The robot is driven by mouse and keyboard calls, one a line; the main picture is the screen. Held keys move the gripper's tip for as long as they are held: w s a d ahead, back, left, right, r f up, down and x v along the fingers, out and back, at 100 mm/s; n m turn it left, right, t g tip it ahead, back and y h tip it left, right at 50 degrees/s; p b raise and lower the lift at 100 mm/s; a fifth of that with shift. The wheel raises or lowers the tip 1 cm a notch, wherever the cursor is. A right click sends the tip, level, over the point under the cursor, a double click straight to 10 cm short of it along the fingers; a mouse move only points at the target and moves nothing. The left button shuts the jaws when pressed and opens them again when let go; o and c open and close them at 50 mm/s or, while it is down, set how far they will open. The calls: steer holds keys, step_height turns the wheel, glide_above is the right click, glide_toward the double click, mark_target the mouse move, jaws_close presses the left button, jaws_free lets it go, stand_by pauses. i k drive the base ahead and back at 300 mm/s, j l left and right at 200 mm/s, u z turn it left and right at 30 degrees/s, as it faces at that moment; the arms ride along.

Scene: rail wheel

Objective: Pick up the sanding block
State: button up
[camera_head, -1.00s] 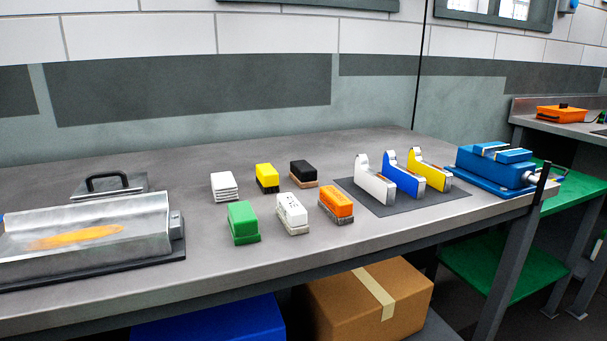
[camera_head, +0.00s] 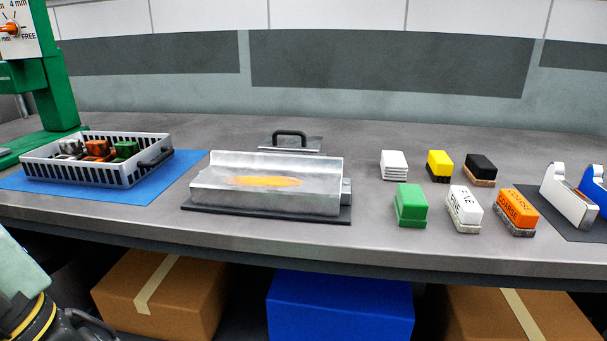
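Several small blocks stand in two rows on the bench. In front are a green block (camera_head: 411,205), a white block (camera_head: 465,208) with dark lettering that seems to read FINE, and an orange block (camera_head: 517,212) marked COARSE, the last two with grey undersides. Behind are a ribbed white stack (camera_head: 394,165), a yellow block with a dark base (camera_head: 439,166) and a black block with a tan base (camera_head: 480,169). Part of my arm shows at the lower left, with a dark part at its end. I cannot make out any fingertips. It is far from the blocks.
A metal tray with an orange patch (camera_head: 333,201) lies left of the blocks. Further left, a grey basket (camera_head: 130,172) holding several small parts sits on a blue mat (camera_head: 190,165). Tape dispensers (camera_head: 570,197) stand at right. Boxes sit under the bench.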

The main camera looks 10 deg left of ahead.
mark_target(481, 172)
steer(key=l, duration=0.55)
steer(key=i+l, duration=0.1)
steer(key=l, duration=0.3)
steer(key=i+l, duration=0.15)
steer(key=l, duration=0.3)
steer(key=i+l, duration=0.1)
steer(key=l, duration=0.3)
steer(key=i+l, duration=0.15)
steer(key=i, duration=0.5)
